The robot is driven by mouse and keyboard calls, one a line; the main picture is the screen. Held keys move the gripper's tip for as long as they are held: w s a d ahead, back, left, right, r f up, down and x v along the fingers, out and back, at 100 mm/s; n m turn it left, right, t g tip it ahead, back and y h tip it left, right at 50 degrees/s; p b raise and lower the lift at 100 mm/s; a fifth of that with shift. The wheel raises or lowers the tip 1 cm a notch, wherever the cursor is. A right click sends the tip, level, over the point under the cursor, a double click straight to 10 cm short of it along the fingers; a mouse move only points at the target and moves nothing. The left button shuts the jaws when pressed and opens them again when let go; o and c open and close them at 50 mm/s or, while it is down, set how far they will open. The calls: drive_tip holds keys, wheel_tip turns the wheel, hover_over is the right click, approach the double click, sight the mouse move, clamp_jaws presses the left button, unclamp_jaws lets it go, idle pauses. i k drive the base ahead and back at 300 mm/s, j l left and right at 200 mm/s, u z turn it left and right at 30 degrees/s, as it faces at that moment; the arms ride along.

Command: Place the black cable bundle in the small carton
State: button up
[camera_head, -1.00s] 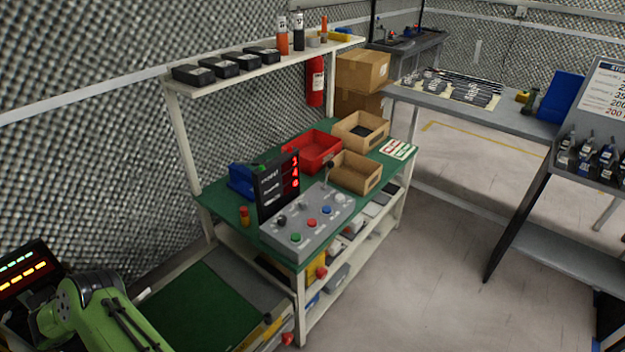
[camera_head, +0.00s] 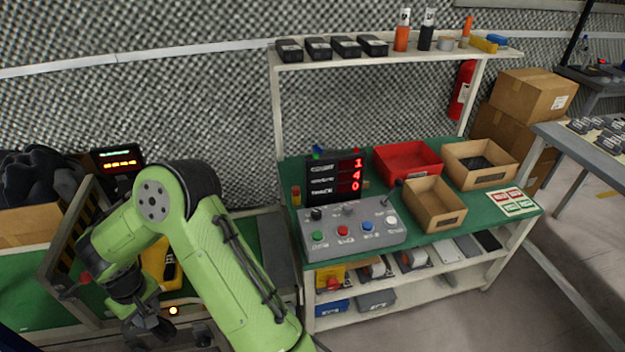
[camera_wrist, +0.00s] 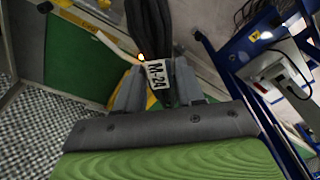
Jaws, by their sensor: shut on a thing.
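My gripper (camera_wrist: 156,88) is shut on a black cable bundle (camera_wrist: 150,25) with a white tag reading "M-24" between the fingers. In the head view my gripper (camera_head: 150,326) is low at the left, below the green arm, and the bundle is hard to tell from it. Two small open cartons stand on the green-topped bench to the right, well away from my gripper. The front carton (camera_head: 437,222) looks empty; the rear carton (camera_head: 498,178) has something dark inside. I cannot tell which is meant.
A red bin (camera_head: 408,160), a digit display (camera_head: 335,178) and a grey button panel (camera_head: 350,238) share the bench. A shelf (camera_head: 390,55) runs above it. A carton of black coils (camera_head: 35,175) is at the far left. Bare bench shows beside the label card (camera_head: 512,202).

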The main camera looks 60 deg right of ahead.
sight(436, 208)
drive_tip(key=k+l, duration=0.35)
drive_tip(key=l, duration=0.15)
drive_tip(key=k+l, duration=0.3)
drive_tip(key=l, duration=0.15)
drive_tip(key=k+l, duration=0.35)
drive_tip(key=l, duration=0.15)
drive_tip(key=k+l, duration=0.35)
drive_tip(key=l, duration=0.15)
drive_tip(key=k+l, duration=0.1)
drive_tip(key=l, duration=0.2)
drive_tip(key=k+l, duration=0.1)
drive_tip(key=l, duration=0.2)
drive_tip(key=k+l, duration=0.1)
drive_tip(key=l, duration=0.15)
